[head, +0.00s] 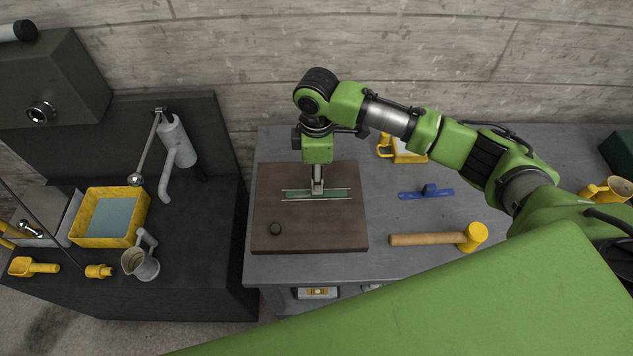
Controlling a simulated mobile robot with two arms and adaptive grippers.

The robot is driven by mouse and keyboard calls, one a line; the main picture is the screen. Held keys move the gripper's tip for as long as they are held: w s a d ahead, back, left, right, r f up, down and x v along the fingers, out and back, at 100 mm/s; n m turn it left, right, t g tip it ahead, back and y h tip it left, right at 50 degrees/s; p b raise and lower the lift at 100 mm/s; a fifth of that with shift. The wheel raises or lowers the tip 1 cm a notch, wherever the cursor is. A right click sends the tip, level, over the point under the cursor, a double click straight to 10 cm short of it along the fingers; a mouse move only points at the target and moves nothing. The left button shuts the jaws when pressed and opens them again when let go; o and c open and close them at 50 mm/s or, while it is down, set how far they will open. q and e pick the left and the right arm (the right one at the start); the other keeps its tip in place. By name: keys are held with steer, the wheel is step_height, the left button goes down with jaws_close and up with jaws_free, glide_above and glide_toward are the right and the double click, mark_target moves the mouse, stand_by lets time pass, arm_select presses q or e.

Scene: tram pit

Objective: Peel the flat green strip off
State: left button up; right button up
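The flat green strip (338,195) lies across the brown board (280,232), between two thin pale lines. My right gripper (318,189) points straight down over the middle of the strip and hides part of it. Its fingertips are at or just above the strip; I cannot tell whether they touch it. The fingers look narrow and close together from here, and I cannot see whether they are open or shut. The strip looks flat along its visible length. My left gripper is not in view.
A dark bench (205,270) on the left holds a yellow tray (84,237) and a grey jug (142,262).

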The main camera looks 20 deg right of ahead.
steer(key=shift+f+p, duration=0.4)
steer(key=shift+f, duration=2.25)
steer(key=c, duration=0.9)
jaws_close()
